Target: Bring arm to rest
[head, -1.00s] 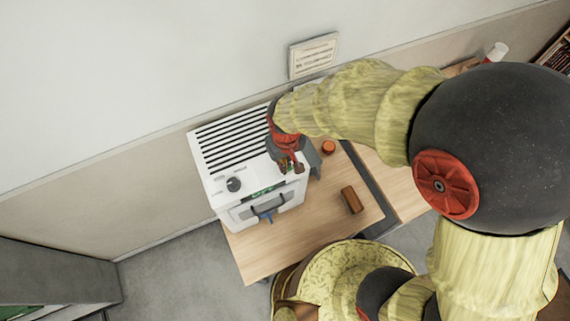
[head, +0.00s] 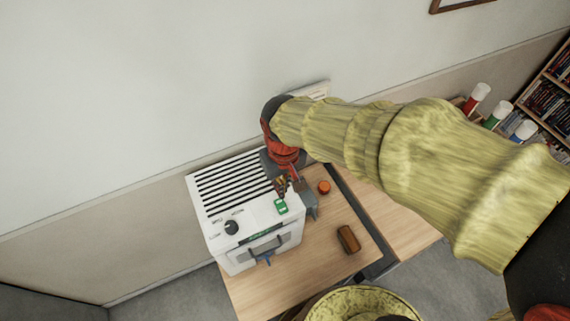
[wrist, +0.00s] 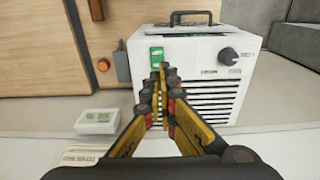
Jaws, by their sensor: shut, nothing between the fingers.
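My gripper (head: 282,186) is at the end of my yellow-sleeved arm, over the right edge of a white machine (head: 212,217) with a slotted top. In the wrist view my gripper (wrist: 163,70) has its yellow and black fingers together, with nothing between them. The fingertips overlap the lower part of a green switch (wrist: 156,55) on the machine. The green switch also shows in the head view (head: 281,207), just beyond the fingertips. I cannot tell whether they touch it.
The machine stands on a wooden table (head: 253,289) against the wall. An orange round piece (head: 323,187), a brown block (head: 348,239) and a grey piece (head: 309,206) are to its right. A small white display box (wrist: 97,121) shows in the wrist view. Bookshelves (head: 546,100) stand far right.

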